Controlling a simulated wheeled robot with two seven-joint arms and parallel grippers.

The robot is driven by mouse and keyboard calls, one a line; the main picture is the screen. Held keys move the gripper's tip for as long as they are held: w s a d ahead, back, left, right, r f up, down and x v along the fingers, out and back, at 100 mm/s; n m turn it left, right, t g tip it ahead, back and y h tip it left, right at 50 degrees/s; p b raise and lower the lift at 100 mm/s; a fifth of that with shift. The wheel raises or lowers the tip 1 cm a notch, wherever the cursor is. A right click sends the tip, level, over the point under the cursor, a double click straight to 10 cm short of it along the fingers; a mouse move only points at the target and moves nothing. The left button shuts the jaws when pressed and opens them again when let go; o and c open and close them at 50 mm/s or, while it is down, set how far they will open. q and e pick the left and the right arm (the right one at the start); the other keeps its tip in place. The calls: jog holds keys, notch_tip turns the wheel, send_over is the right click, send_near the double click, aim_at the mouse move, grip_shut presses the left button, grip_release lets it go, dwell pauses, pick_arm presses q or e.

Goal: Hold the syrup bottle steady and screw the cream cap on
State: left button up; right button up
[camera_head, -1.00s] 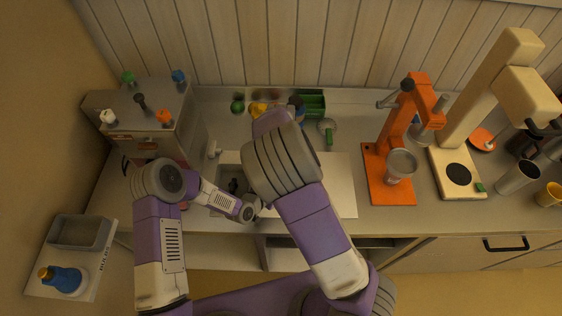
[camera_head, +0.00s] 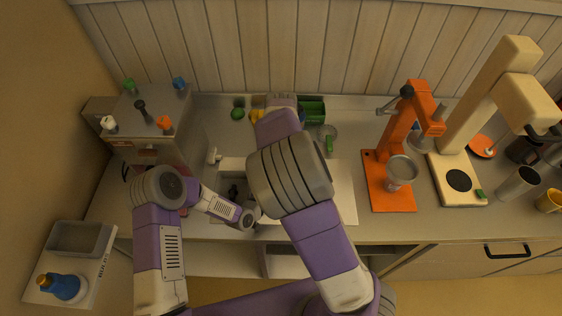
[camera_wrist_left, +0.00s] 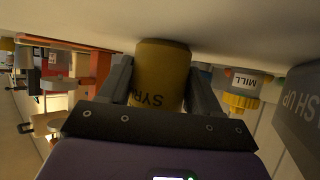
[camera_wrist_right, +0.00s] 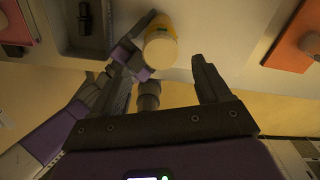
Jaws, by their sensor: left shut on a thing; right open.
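The syrup bottle (camera_wrist_left: 163,65) is yellow with dark lettering in the left wrist view. My left gripper (camera_wrist_left: 161,82) is shut on it, one finger on each side. In the right wrist view the syrup bottle (camera_wrist_right: 160,52) shows its yellow side and a pale round top. I cannot tell whether that pale top is the cream cap, and I make out no separate cap. My right gripper (camera_wrist_right: 163,72) is open and empty, with the bottle beyond its fingertips. In the head view my right arm hides both grippers and the bottle.
A sink (camera_wrist_right: 65,42) lies beside the bottle. A jar marked MILL (camera_wrist_left: 245,82) stands near the left gripper. An orange stand (camera_head: 390,190) and a cream machine (camera_head: 460,185) are on the right. A grey box machine (camera_head: 150,110) stands at left.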

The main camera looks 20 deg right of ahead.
jog(key=shift+r, duration=0.15)
notch_tip(320, 180, up, 12)
dwell(0.6)
pick_arm(q)
jog(key=o, duration=1.2)
jog(key=shift+o, duration=0.2)
jog(key=v, duration=1.2)
jog(key=shift+s, duration=0.1)
jog(key=shift+f, duration=0.1)
